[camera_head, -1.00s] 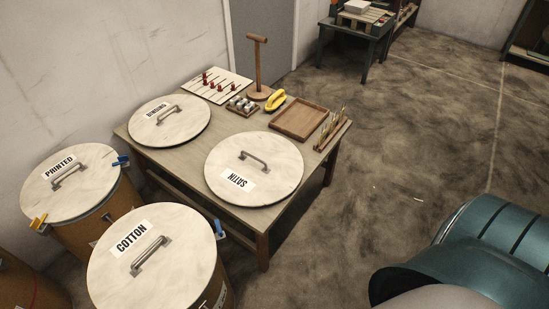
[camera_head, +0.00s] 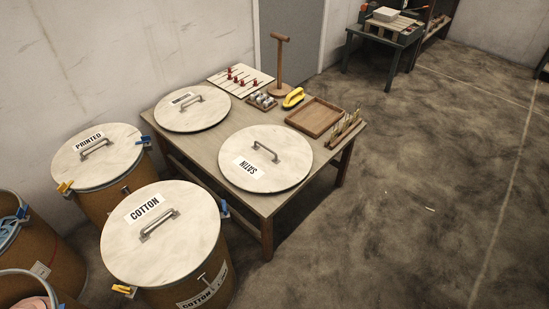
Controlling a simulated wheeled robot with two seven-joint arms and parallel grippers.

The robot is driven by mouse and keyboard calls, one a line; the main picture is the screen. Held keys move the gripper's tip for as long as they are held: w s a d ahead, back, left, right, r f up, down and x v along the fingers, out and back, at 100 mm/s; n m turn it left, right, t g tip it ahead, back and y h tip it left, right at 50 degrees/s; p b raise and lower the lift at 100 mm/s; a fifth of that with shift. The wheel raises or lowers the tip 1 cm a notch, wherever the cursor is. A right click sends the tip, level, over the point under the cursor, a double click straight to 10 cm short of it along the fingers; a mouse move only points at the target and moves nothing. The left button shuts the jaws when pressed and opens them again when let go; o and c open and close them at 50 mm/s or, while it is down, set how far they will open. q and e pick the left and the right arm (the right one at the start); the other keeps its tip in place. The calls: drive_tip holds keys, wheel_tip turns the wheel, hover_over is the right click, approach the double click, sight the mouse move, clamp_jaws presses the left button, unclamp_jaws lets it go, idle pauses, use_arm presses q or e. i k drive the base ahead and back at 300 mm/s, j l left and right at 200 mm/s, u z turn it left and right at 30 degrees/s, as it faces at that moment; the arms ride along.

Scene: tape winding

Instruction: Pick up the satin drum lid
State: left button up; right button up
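The satin drum lid (camera_head: 283,172) is a round pale disc with a metal handle (camera_head: 265,151) and a label reading SATIN, upside down in this view. It lies flat at the front right of the wooden table (camera_head: 210,150). Nothing covers it. Neither of my grippers shows in the head view.
Another lid (camera_head: 193,117) lies at the table's back left. A wooden tray (camera_head: 314,117), a yellow tool (camera_head: 293,97), a wooden stand (camera_head: 279,60) and a peg board (camera_head: 240,79) are behind. Lidded PRINTED (camera_head: 97,165) and COTTON (camera_head: 165,250) drums stand left. Floor at right is clear.

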sight(258, 159)
drive_tip(key=u, duration=0.5)
drive_tip(key=i+l+u, duration=0.1)
drive_tip(key=l+u, duration=0.2)
drive_tip(key=u, duration=0.15)
drive_tip(key=i+l+u, duration=0.1)
drive_tip(key=l+u, duration=0.2)
drive_tip(key=u, duration=0.2)
drive_tip(key=l+u, duration=0.3)
drive_tip(key=u, duration=0.15)
drive_tip(key=l+u, duration=0.15)
drive_tip(key=l, duration=0.25)
drive_tip(key=k+l+u, duration=0.15)
drive_tip(key=l, duration=0.25)
drive_tip(key=k+l+u, duration=0.15)
drive_tip(key=l, duration=0.25)
drive_tip(key=l+u, duration=0.1)
drive_tip(key=l, duration=0.3)
drive_tip(key=k+l+u, duration=0.15)
drive_tip(key=l, duration=0.2)
drive_tip(key=k+l, duration=0.15)
drive_tip(key=l, duration=0.25)
drive_tip(key=k+l, duration=0.15)
drive_tip(key=l, duration=0.2)
drive_tip(key=k+l, duration=0.15)
drive_tip(key=l, duration=0.25)
drive_tip(key=k+l, duration=0.1)
drive_tip(key=l, duration=0.3)
